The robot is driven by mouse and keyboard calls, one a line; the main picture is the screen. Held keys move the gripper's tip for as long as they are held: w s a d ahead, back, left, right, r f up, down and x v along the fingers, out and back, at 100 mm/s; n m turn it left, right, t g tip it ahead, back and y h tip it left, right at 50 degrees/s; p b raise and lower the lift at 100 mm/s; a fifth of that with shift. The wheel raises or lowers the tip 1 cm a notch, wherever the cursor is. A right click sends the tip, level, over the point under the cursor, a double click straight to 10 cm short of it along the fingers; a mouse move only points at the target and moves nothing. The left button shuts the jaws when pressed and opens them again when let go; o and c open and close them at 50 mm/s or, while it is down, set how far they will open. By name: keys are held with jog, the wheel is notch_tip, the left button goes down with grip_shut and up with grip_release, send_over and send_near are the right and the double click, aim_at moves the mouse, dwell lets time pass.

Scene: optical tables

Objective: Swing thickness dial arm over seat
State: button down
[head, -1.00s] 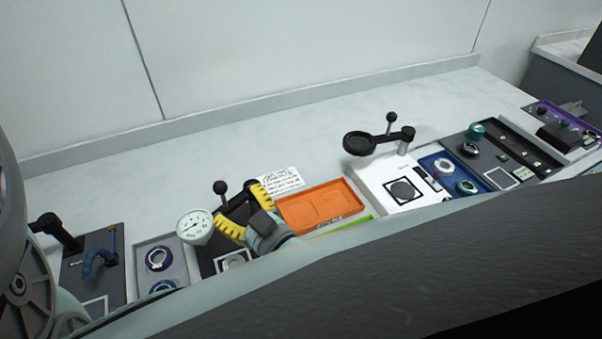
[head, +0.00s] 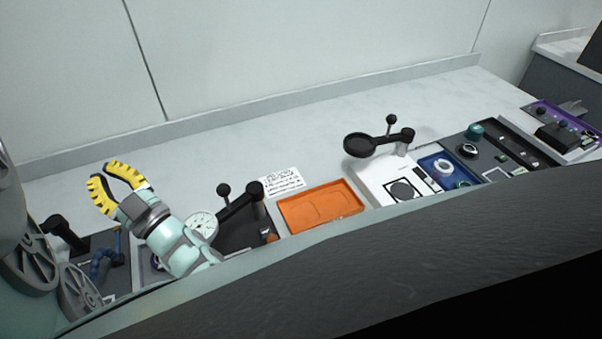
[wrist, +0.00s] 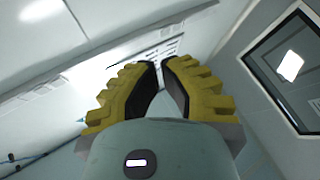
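The thickness dial arm (head: 238,207) is black, with an upright ball knob (head: 223,189) and a pivot post at its right end. Its white round dial (head: 203,222) is at the left end, partly covered by my arm. The arm spans the back of a dark base plate (head: 248,232); the plate's front is hidden by my body, and I cannot make out the seat. My gripper (head: 101,175) is raised to the left of the dial, apart from it. Its yellow fingers show a gap and hold nothing; the gap looks narrow in the wrist view (wrist: 162,66).
An orange tray (head: 290,222) and a printed sheet (head: 282,182) lie right of the dial plate. A magnifier on an arm (head: 360,145) stands over a white plate farther right. A black post (head: 62,232) and blue hose (head: 103,260) are at left. The back of the table is clear.

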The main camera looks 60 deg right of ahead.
jog(key=w+d+f+m+g+h, duration=0.1)
jog(key=w+d+f+g+h, duration=0.15)
jog(key=d, duration=0.25)
jog(key=w+d+f+m+g+h+b, duration=0.1)
jog(key=w+d+f+m+g+h, duration=0.15)
jog(key=w+d, duration=0.2)
jog(key=w+d+f+m+g+h, duration=0.1)
jog(key=w+d+f+g+h, duration=0.15)
jog(key=d, duration=0.35)
jog(key=s+d+f+m+g+b, duration=0.2)
jog(key=d+f+m+g, duration=0.2)
jog(key=d+g, duration=0.75)
jog(key=s+a+r+m+g+y+b, duration=0.1)
jog(key=s+a+r+g+y, duration=0.25)
jog(key=a, duration=0.25)
jog(key=s+a+r+g+y, duration=0.3)
jog(key=s+a+g+y, duration=0.1)
jog(key=a+y, duration=0.15)
jog(key=s+a+f+p, duration=0.3)
jog(key=s+f+p, duration=0.2)
jog(key=f+p, duration=0.3)
jog(key=shift+a+f, duration=0.4)
jog(key=shift+f, duration=0.35)
